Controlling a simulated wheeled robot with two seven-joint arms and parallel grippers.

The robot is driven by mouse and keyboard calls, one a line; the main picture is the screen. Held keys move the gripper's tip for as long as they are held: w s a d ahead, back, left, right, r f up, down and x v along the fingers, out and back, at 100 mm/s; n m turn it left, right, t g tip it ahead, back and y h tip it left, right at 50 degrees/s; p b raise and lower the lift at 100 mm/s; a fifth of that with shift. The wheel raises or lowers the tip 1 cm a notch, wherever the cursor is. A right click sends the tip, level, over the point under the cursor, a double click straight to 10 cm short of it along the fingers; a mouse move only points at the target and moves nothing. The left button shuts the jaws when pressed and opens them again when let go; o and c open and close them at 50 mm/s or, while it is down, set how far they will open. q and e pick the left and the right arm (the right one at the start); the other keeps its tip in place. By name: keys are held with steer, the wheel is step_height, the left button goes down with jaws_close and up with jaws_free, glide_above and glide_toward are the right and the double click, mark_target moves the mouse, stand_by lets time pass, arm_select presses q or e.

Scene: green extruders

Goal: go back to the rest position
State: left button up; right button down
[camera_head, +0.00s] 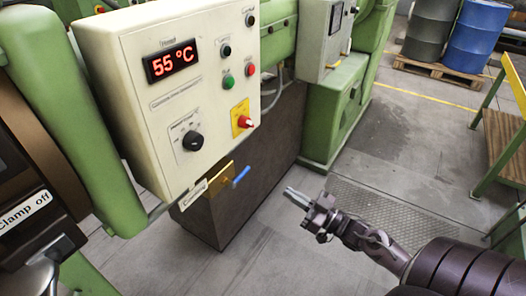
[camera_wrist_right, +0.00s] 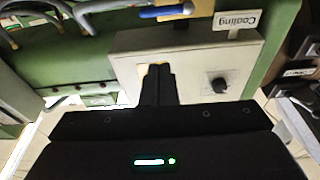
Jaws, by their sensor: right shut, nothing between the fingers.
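My right gripper (camera_head: 290,193) comes in from the lower right in the head view. It is shut and empty, in open air to the right of the blue-handled lever (camera_head: 241,176) and apart from it. In the right wrist view its dark fingers (camera_wrist_right: 157,75) lie together in front of the cream control box. My left gripper is not in view.
The cream control box (camera_head: 145,100) shows 55 °C, with knobs, buttons and a red switch (camera_head: 245,122) on a yellow plate. Green machinery (camera_head: 335,115) stands behind. Barrels (camera_head: 475,40) stand on a pallet at the back right. Floor around my right gripper is clear.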

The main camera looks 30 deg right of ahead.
steer(key=s+a+f+m+g+h, duration=0.15)
steer(key=s+f+g+h, duration=0.3)
steer(key=f, duration=1.25)
steer(key=s+f+m+g+h, duration=0.35)
steer(key=s+f, duration=0.25)
steer(key=f, duration=1.1)
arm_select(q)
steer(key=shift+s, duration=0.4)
arm_select(e)
steer(key=s+a+f+n+g, duration=0.1)
steer(key=s+a+f+g, duration=0.4)
steer(key=s+f, duration=0.3)
steer(key=s+a+f+n+g, duration=0.2)
steer(key=s+a+f+g, duration=0.2)
steer(key=s+a+f, duration=0.4)
steer(key=s, duration=0.7)
steer(key=shift+s+g, duration=0.25)
steer(key=shift+g, duration=0.15)
